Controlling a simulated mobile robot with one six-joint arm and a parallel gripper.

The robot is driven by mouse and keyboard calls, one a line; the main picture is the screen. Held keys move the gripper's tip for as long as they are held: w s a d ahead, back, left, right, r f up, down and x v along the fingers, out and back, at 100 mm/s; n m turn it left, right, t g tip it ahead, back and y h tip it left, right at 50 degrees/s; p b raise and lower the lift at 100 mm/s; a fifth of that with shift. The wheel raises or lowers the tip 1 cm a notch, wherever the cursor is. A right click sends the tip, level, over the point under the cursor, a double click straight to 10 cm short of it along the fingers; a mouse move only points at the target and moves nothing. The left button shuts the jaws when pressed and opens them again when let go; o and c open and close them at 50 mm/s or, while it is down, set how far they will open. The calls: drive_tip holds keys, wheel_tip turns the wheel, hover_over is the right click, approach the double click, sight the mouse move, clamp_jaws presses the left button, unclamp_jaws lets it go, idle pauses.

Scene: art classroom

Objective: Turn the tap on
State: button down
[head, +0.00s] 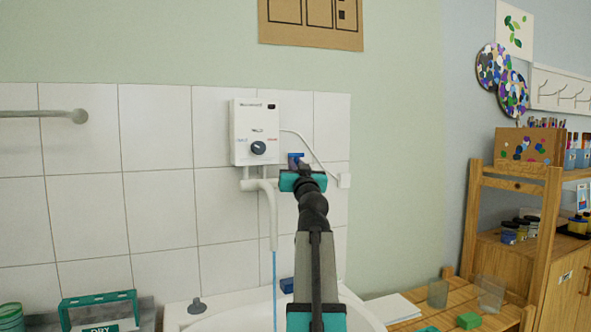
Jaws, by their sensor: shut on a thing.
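The tap is a white wall unit (256,118) on the tiles in the head view, with a dark round knob on its front and a white spout (268,215) curving down below it. A thin blue stream of water (275,285) falls from the spout towards the white basin (235,318). My gripper (298,170), teal and black, is just right of the spout. It is shut on a small dark blue piece (294,158), apparently the tap's handle, mostly hidden by the gripper.
A green-framed holder (98,298) and a grey plug (197,304) are at the lower left. A wooden table (455,290) with clear cups stands right of the basin, and a wooden shelf (515,180) is farther right. A white cable hangs right of the wall unit.

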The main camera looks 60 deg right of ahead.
drive_tip(key=shift+s, duration=0.15)
drive_tip(key=c, duration=1.8)
unclamp_jaws()
drive_tip(key=shift+s, duration=0.1)
drive_tip(key=shift+c, duration=0.2)
drive_tip(key=shift+v, duration=6.8)
